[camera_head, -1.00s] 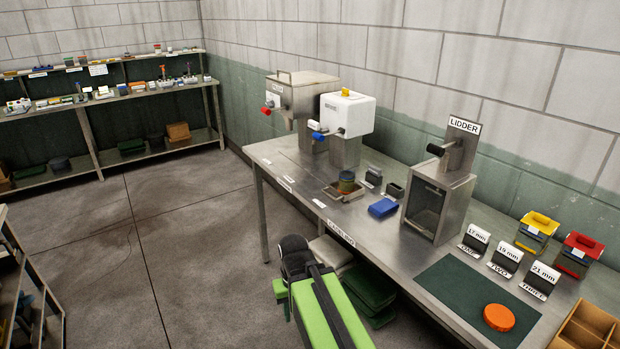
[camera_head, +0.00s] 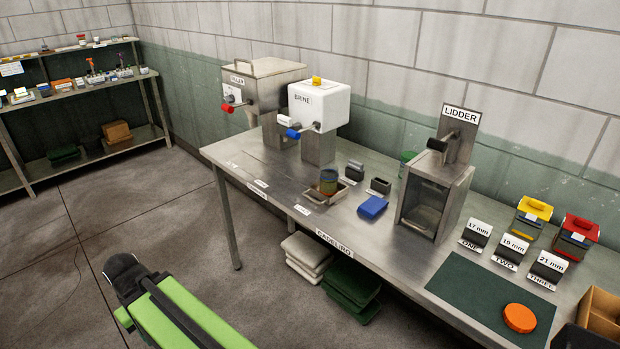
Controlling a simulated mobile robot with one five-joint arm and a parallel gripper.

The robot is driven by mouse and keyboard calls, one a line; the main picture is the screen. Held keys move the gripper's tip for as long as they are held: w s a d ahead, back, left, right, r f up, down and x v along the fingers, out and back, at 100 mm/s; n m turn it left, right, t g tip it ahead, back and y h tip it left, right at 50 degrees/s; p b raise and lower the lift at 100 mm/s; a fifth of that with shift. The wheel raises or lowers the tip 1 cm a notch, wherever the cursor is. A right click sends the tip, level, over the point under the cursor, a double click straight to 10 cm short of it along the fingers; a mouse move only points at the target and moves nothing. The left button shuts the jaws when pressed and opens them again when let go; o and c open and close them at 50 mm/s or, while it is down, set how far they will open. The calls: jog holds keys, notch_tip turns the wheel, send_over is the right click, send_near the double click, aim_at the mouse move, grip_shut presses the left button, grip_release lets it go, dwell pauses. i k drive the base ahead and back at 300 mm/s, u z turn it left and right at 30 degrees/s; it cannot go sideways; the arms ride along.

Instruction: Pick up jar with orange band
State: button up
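A small jar (camera_head: 328,183) stands upright in a shallow metal tray (camera_head: 345,193) on the steel bench, in front of the white brine machine. It looks dark green and bluish with a brownish part; I cannot make out a clear orange band. A second, green jar (camera_head: 406,162) is partly hidden behind the lidder. My green arm with its dark end, my gripper (camera_head: 122,272), is at the lower left over the floor, well apart from the bench and the jars. Its fingers are not clearly seen.
The lidder (camera_head: 436,190), brine machine (camera_head: 318,108) and filler (camera_head: 262,85) stand on the bench (camera_head: 290,197). A blue block (camera_head: 372,207) lies right of the tray. An orange disc (camera_head: 519,318) lies on a green mat (camera_head: 470,300). White sacks (camera_head: 305,258) lie below.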

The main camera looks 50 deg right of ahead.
aim_at(328, 174)
jog(key=z, duration=0.25)
jog(key=i, duration=0.95)
jog(key=z, duration=0.6)
